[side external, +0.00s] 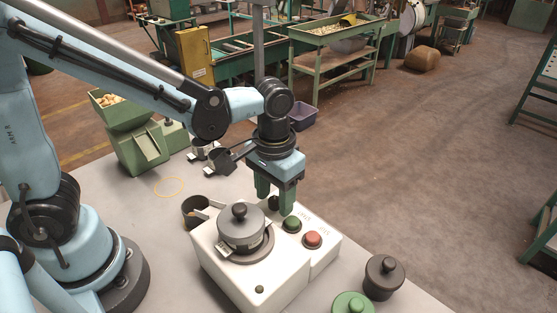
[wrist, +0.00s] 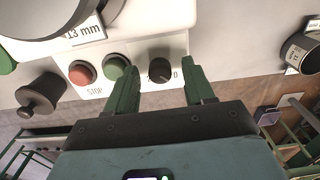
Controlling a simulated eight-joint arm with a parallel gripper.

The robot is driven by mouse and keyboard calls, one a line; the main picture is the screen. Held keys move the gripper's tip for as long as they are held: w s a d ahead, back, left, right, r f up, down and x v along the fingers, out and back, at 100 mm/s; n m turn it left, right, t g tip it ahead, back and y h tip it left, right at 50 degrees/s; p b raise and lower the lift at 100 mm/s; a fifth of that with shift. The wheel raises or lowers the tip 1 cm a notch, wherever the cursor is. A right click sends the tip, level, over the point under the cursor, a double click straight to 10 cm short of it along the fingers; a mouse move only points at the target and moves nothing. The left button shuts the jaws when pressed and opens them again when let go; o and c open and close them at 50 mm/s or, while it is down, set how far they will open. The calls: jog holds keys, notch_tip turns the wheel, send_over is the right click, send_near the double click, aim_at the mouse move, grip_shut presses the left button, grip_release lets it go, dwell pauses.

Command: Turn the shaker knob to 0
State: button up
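The shaker knob (wrist: 160,70) is a small black dial on a white control box, with a printed 0 at its right in the wrist view. A thin light mark shows on it, but its exact setting is too small to read. My gripper (wrist: 163,78) has two green fingers, open, one on each side of the knob with gaps between. In the side view my gripper (side external: 275,199) points down over the back of the white box (side external: 325,263), and the knob (side external: 273,203) is partly hidden between the fingers.
Beside the knob are a green button (side external: 292,224) and a red STOP button (side external: 313,240). A grey lidded sieve (side external: 241,232) stands on the box at left.

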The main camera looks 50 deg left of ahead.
aim_at(275, 200)
notch_tip(275, 200, up, 12)
dwell(0.9)
jog(key=s+a+f+t, duration=0.1)
jog(key=a+f+t, duration=0.1)
jog(key=a, duration=0.3)
jog(key=s+a+f+t, duration=0.1)
jog(key=a+f+t, duration=0.2)
jog(key=a+t, duration=0.2)
jog(key=shift+a, duration=0.6)
